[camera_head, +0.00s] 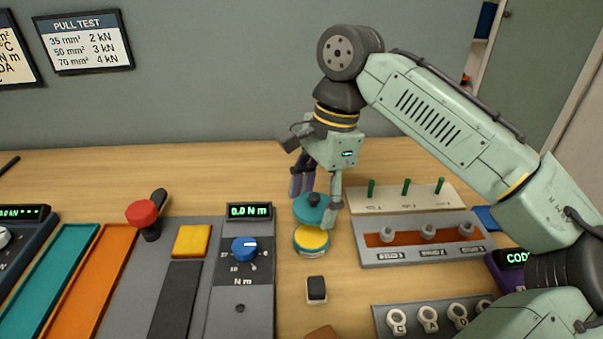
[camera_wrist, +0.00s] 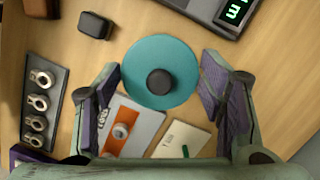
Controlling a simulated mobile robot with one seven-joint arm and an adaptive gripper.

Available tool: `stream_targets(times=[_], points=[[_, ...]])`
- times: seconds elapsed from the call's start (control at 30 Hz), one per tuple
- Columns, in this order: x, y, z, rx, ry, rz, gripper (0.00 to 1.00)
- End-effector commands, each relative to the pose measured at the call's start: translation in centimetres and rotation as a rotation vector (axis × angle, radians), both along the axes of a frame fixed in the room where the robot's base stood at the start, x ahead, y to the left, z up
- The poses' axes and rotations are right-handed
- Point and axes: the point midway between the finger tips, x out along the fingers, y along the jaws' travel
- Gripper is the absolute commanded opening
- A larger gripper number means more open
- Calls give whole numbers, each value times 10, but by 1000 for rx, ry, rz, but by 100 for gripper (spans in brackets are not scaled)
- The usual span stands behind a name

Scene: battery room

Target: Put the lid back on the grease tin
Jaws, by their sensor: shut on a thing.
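The lid is a teal disc (camera_head: 309,213) with a black knob on top; it also fills the middle of the wrist view (camera_wrist: 160,55). In the wrist view the lid hides the tin.
A torque meter (camera_head: 246,262) with a blue knob stands close to the tin's left. A small black block (camera_head: 316,290) sits in front. A grey rack with an orange strip (camera_head: 412,240) and a cream peg board (camera_head: 455,199) lie to the right. The bench behind is clear.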

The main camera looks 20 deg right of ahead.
Motion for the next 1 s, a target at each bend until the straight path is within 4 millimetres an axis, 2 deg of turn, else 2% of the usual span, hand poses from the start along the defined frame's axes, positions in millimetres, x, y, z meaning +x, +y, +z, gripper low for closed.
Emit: stream_targets(times=[0.27,0.73,1.0], points=[[0,0,-7,1,1,0,46],[0,0,-47,0,0,-2,46],[0,0,-63,2,1,1,46]])
